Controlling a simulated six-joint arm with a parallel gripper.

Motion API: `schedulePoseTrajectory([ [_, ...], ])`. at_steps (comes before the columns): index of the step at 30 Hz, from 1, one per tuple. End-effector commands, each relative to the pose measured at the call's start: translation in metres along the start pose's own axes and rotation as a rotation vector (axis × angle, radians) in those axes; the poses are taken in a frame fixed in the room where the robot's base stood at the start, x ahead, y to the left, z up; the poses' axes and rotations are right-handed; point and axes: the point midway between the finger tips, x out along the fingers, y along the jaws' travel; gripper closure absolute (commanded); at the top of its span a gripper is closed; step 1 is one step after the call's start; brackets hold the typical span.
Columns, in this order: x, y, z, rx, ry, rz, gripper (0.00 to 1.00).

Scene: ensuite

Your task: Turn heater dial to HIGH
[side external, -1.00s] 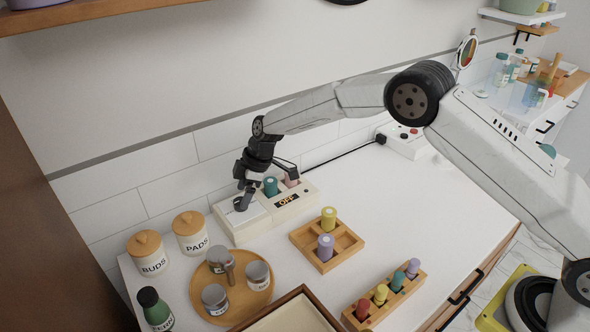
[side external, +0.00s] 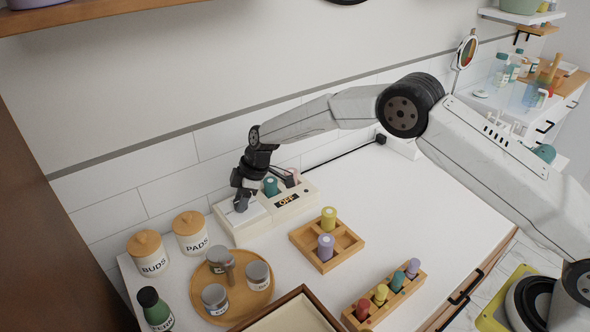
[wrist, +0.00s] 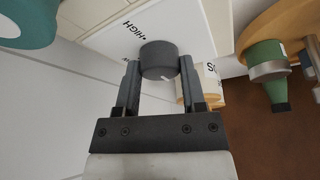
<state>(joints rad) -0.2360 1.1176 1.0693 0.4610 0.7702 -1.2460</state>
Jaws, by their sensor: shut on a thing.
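The heater (side external: 232,224) is a cream-white box against the tiled wall, and its display (side external: 286,200) reads OFF. Its round dark grey dial (wrist: 158,55) stands up from a white face in the wrist view. The word HIGH (wrist: 128,33) is printed to the upper left of the dial; other lettering below it is partly covered. A small white mark on the dial's edge points down and slightly right in that view, away from HIGH. My gripper (wrist: 159,68) is shut on the dial, one finger on each side. In the side view my gripper (side external: 241,202) hides the dial.
A teal roller (side external: 270,186) and a pink roller (side external: 293,177) stand in the heater right beside my gripper. A wooden holder (side external: 345,244) stands in front, and jars (side external: 190,232) stand to the left.

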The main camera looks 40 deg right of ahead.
Motion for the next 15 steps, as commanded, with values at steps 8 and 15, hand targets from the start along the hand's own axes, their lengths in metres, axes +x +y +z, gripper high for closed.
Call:
schedulePoseTrajectory([
  [8, -0.0003, 0.0000, 0.0001, 0.028, 0.000, 0.012, 1.00],
  [15, -0.0002, -0.0006, 0.0005, 0.114, -0.002, 0.048, 1.00],
])
